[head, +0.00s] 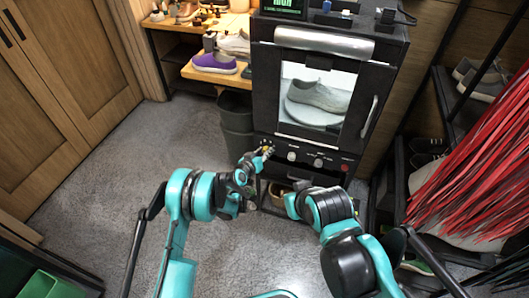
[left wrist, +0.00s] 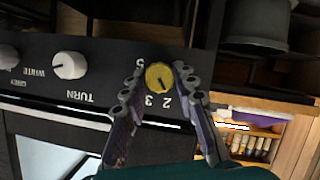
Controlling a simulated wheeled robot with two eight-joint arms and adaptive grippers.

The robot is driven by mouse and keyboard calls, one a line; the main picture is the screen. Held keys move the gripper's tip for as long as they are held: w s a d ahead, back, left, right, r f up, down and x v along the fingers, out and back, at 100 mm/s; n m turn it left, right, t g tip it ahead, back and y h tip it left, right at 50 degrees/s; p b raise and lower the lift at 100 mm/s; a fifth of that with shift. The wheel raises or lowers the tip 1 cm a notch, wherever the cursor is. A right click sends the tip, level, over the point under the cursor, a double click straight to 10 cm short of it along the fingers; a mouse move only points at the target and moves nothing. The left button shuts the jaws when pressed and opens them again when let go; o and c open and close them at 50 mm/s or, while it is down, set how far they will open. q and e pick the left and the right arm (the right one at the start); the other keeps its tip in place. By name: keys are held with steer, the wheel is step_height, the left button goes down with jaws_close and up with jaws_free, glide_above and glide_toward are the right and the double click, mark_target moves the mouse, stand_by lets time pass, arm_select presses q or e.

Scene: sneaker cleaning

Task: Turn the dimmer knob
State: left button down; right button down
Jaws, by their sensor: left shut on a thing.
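A round yellow knob (left wrist: 159,77) with numbers around it is on the black control panel in the left wrist view. It also shows in the head view (head: 267,149) at the left end of the panel. My left gripper (head: 258,156) reaches up to it, and in the left wrist view its two fingers (left wrist: 159,82) are shut on the knob, one on each side. A white knob (left wrist: 70,65) marked TURN sits beside it. The lettering around the yellow knob is partly hidden by the fingers. My right arm is low in front of the cabinet, and its fingers do not show.
The black cabinet (head: 262,85) has a lit window with a grey sneaker (head: 318,96) inside. Another white knob (head: 318,162) and a red knob (head: 345,168) are further right. A dark bin (head: 236,122) stands left of the cabinet. Red strips hang at right. The left floor is clear.

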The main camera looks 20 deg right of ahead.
arm_select(q)
steer(key=n+h, duration=0.1)
steer(key=n, duration=0.1)
steer(key=n+h, duration=0.1)
steer(key=n, duration=0.1)
steer(key=shift+w+a+f+g+h, duration=0.1)
steer(key=shift+a+f+g+h, duration=0.1)
steer(key=shift+g+h, duration=0.2)
steer(key=shift+n, duration=0.3)
steer(key=c, duration=1.2)
jaws_free()
steer(key=v, duration=0.7)
steer(key=shift+a+r, duration=0.1)
steer(key=shift+a, duration=0.05)
steer(key=shift+r, duration=0.1)
